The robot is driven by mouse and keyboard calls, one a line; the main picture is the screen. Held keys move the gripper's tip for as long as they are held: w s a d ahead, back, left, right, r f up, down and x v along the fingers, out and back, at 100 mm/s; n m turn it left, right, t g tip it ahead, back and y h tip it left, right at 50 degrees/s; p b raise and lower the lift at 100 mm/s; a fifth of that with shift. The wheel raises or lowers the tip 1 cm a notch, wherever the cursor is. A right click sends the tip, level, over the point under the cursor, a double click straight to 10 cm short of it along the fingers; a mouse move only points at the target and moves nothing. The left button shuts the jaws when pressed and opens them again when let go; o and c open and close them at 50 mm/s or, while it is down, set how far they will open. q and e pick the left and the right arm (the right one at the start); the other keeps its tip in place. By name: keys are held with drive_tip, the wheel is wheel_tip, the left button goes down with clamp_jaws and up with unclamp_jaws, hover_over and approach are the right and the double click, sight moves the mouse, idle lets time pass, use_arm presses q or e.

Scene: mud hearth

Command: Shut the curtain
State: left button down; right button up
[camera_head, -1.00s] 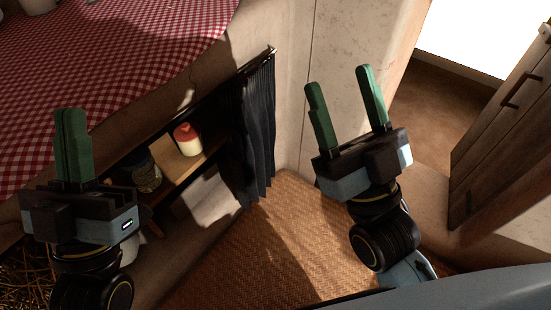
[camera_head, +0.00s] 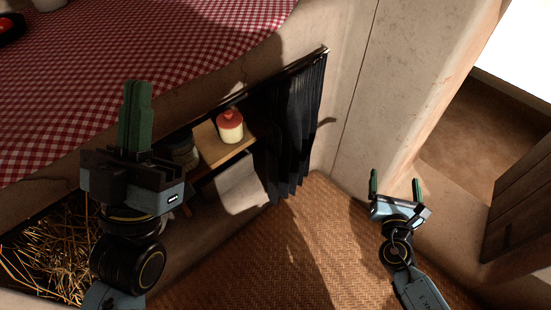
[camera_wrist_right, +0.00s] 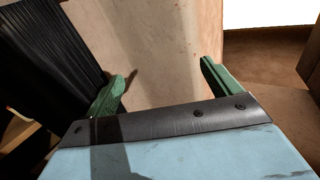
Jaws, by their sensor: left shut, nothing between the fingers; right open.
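The dark curtain (camera_head: 295,130) hangs bunched in folds at the right end of its rail (camera_head: 270,78), below the checked counter. The rest of the opening to its left is uncovered. My right gripper (camera_head: 395,182) is open and empty, to the right of the curtain and apart from it in the head view. In the right wrist view the curtain (camera_wrist_right: 50,60) fills the upper left, beyond the left finger of the right gripper (camera_wrist_right: 162,85). My left gripper (camera_head: 136,112) is shut and empty, in front of the counter's left part; it covers part of the opening's left side.
A shelf (camera_head: 215,150) in the opening holds a cream jar with a red lid (camera_head: 230,126) and a darker jar (camera_head: 183,152). Straw (camera_head: 55,250) lies at lower left. A wooden door (camera_head: 520,205) stands at right. The woven mat (camera_head: 270,255) is clear.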

drive_tip(key=shift+d+n, duration=0.2)
drive_tip(key=shift+n, duration=0.1)
